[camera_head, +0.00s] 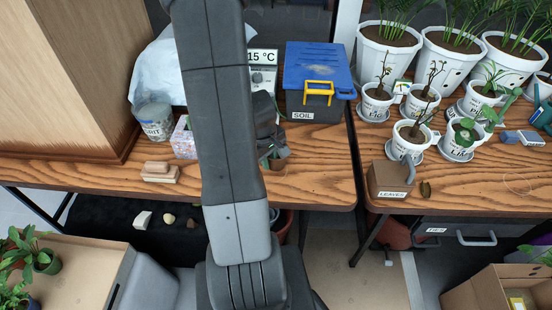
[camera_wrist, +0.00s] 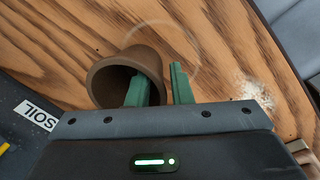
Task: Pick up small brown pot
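The small brown pot (camera_wrist: 103,82) is in the wrist view, with its open mouth facing my wrist. I cannot tell whether it stands or lies on the wooden table. My gripper (camera_wrist: 160,87) has two green fingers. The left finger reaches into the pot's mouth, and the right finger is outside its wall. A narrow gap shows between the right finger and the wall, so the gripper looks open. In the head view, my gripper (camera_head: 272,155) is low over the table behind my arm, and only a bit of the brown pot (camera_head: 279,163) shows.
A blue-lidded soil box (camera_head: 318,105) stands behind my gripper, and its label shows in the wrist view (camera_wrist: 38,117). A brown leaves box (camera_head: 391,180) and several white pots (camera_head: 408,145) are on the right table. Bare tabletop (camera_head: 315,170) lies to the gripper's right.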

